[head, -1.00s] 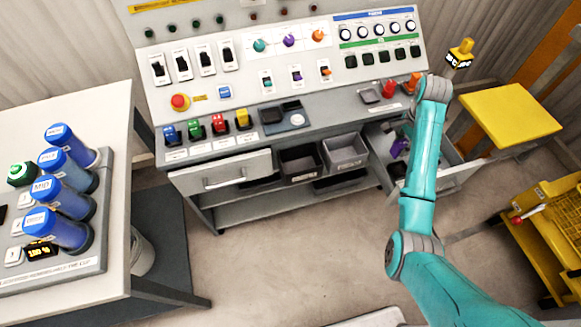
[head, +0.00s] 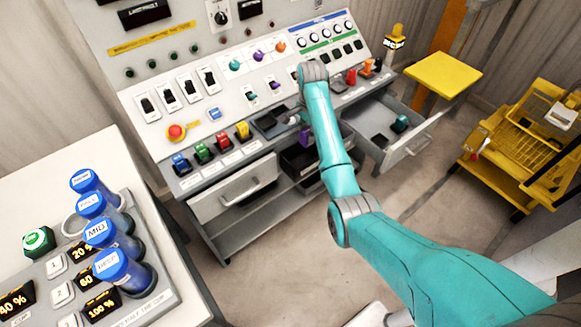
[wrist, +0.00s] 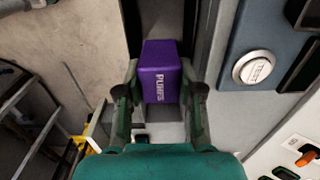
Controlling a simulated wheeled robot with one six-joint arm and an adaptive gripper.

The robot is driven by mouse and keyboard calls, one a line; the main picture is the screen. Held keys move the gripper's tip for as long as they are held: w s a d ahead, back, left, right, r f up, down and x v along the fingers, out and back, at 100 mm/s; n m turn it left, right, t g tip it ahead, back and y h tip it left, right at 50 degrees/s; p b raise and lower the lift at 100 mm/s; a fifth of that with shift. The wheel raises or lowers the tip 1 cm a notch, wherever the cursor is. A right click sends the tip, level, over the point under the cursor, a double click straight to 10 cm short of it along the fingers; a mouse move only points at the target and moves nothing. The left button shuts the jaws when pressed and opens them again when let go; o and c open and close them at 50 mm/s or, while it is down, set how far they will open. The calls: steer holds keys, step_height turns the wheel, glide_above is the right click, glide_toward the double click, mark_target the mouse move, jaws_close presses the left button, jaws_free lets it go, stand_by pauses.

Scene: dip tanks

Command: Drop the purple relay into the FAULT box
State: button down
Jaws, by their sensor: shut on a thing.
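The purple relay (wrist: 160,72) is between the two fingers of my gripper (wrist: 160,92) in the wrist view, with lettering on its face. In the head view the relay (head: 305,136) is a small purple patch beside my gripper (head: 300,122), largely hidden by my arm. It is held in front of the console, near two open bins below the counter. The dark bin (head: 294,167) shows partly at the left of my arm. The other bin is mostly hidden behind my arm. I cannot read which one is marked FAULT.
An open drawer (head: 408,147) sticks out at the right with a teal block (head: 399,124) inside. A shut drawer (head: 236,188) is at the left. Coloured blocks stand on the counter. A table with blue-capped cylinders (head: 122,265) is at the lower left. Floor in front is clear.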

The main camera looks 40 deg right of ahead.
mark_target(306, 144)
steer(key=shift+a+f, duration=0.15)
steer(key=shift+f, duration=2.8)
steer(key=c, duration=0.7)
jaws_free()
steer(key=shift+o, duration=0.2)
steer(key=shift+r, duration=3.75)
